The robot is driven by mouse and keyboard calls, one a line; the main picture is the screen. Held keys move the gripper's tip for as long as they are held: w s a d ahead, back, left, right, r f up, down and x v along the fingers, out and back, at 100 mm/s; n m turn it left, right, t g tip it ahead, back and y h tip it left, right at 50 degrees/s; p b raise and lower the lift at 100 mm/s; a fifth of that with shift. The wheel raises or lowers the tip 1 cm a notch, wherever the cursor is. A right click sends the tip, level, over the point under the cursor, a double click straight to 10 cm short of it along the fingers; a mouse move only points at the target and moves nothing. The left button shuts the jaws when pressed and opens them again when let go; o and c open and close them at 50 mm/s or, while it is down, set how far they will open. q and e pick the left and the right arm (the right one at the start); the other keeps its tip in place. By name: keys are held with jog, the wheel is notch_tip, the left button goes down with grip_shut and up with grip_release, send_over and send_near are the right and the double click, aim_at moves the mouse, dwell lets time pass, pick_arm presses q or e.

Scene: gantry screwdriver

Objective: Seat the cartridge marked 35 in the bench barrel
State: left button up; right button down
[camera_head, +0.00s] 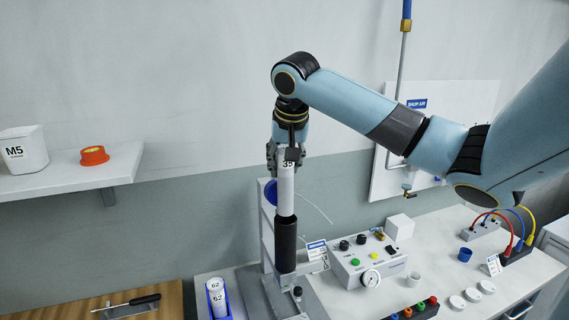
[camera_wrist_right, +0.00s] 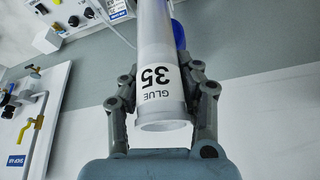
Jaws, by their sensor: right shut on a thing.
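The white cartridge marked 35 (camera_head: 286,188) stands upright in my right gripper (camera_head: 286,157), which is shut around its upper part. In the right wrist view the gripper (camera_wrist_right: 163,100) has a finger on each side of the cartridge (camera_wrist_right: 157,45), with the label "GLUE 35" facing the camera. The black bench barrel (camera_head: 286,245) stands upright directly below, in line with the cartridge. The cartridge's lower end meets the barrel's top edge in the picture; I cannot tell how far inside it is, if at all. My left gripper is not in view.
A blue holder (camera_head: 228,303) with a cartridge marked 62 (camera_head: 217,297) stands left of the barrel. A control box (camera_head: 368,265) with knobs and a gauge is close on the right. A screwdriver (camera_head: 140,301) lies on the wooden board. A shelf (camera_head: 70,174) holds an M5 bin.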

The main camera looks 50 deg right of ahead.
aim_at(289, 183)
dwell(0.6)
jog(key=shift+f+b, duration=1.55)
jog(key=shift+f, duration=3.9)
jog(key=c, duration=0.9)
grip_release()
jog(key=shift+r, duration=0.1)
jog(key=v, duration=1.2)
